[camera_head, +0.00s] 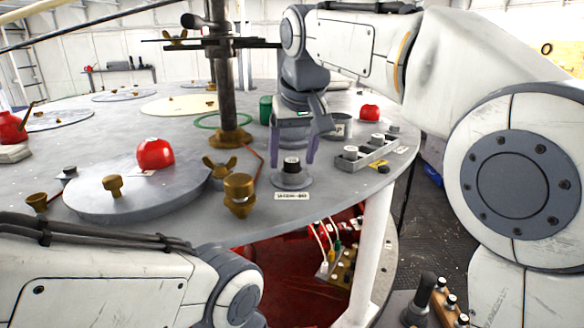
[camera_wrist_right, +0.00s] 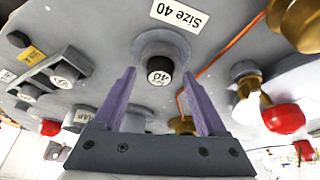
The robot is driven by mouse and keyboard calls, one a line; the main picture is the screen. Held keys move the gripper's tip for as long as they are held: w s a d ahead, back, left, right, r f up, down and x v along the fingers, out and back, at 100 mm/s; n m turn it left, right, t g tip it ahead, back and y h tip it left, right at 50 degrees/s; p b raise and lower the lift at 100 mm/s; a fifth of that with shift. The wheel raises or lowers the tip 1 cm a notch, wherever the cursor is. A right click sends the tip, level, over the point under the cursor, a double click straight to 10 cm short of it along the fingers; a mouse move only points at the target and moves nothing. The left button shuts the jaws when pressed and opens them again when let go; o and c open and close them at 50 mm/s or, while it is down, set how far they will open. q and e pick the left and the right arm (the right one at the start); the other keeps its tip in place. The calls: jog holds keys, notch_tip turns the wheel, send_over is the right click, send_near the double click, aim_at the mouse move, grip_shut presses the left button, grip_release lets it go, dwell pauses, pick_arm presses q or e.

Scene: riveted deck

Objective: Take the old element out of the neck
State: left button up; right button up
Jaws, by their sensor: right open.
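The old element (camera_head: 291,165) stands upright in the neck (camera_head: 292,180), a round grey collar on the deck behind a small label. It is pale with a black cap. In the right wrist view, the element (camera_wrist_right: 160,69) shows a white marked top, beside the label "Size 40". My right gripper (camera_head: 293,158) is open and points down, with one purple finger to each side of the element in the picture. The right wrist view shows the fingers (camera_wrist_right: 159,80) apart and nothing between them held. My left arm shows at the lower left, but its gripper is outside the view.
A grey rack (camera_head: 366,152) with several similar elements stands to the right, near a grey pot (camera_head: 340,127). A dark post (camera_head: 222,80) rises behind. The deck's edge is close in front.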

jog(key=shift+f, duration=0.15)
grip_shut()
